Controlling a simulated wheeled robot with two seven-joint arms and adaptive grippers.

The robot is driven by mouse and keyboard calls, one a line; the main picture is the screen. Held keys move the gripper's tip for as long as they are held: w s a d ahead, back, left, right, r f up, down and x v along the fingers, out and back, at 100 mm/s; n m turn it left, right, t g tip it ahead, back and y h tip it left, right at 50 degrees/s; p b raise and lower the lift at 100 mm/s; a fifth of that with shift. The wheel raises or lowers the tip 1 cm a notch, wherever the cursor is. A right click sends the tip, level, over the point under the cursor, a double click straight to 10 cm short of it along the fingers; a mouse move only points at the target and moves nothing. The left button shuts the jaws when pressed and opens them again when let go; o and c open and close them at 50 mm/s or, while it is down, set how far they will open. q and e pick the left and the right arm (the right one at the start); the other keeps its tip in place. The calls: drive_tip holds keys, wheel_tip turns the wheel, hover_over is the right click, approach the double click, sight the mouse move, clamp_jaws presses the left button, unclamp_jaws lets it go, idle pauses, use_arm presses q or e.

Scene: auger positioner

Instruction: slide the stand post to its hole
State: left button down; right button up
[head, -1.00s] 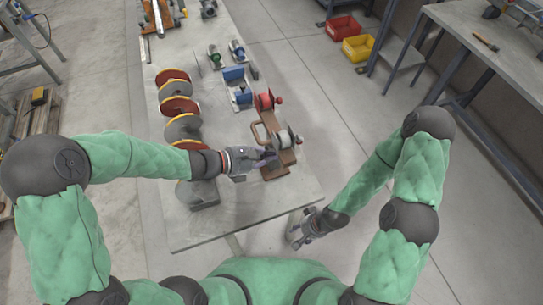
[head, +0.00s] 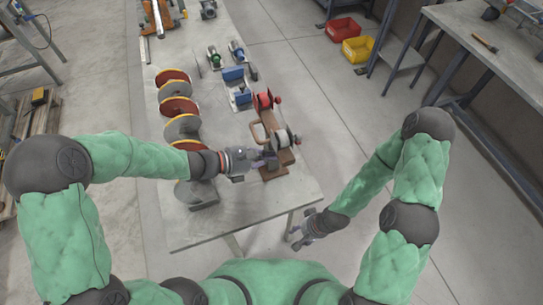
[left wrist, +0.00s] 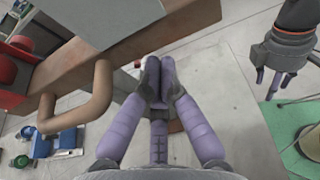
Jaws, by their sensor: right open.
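The brown auger positioner (head: 282,156) lies near the table's right edge, with a loop handle (head: 256,133) on its left side. In the left wrist view, its brown beam (left wrist: 85,72) and handle (left wrist: 100,98) are close to my left gripper (left wrist: 152,66). The gripper's purple fingers are together, with their tips by a grey block (left wrist: 140,28); nothing is clearly visible between them. In the head view, my left gripper (head: 268,157) is beside the positioner's near end. I cannot make out the stand post or its hole. My right gripper (head: 303,236) is open and empty, off the table's near right corner.
A row of red and grey discs (head: 178,107) stands along the table's left side. Blue parts (head: 237,86) and small cylinders (head: 214,58) lie beyond the positioner. The near part of the table (head: 245,215) is bare. Another bench (head: 475,40) stands at right.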

use_arm(q)
drive_tip(key=s+a+p, duration=0.2)
drive_tip(key=s+a, duration=0.1)
drive_tip(key=a, duration=0.5)
drive_tip(key=shift+s+a+r, duration=0.2)
drive_tip(key=shift+s+a, duration=0.1)
drive_tip(key=shift+s, duration=0.1)
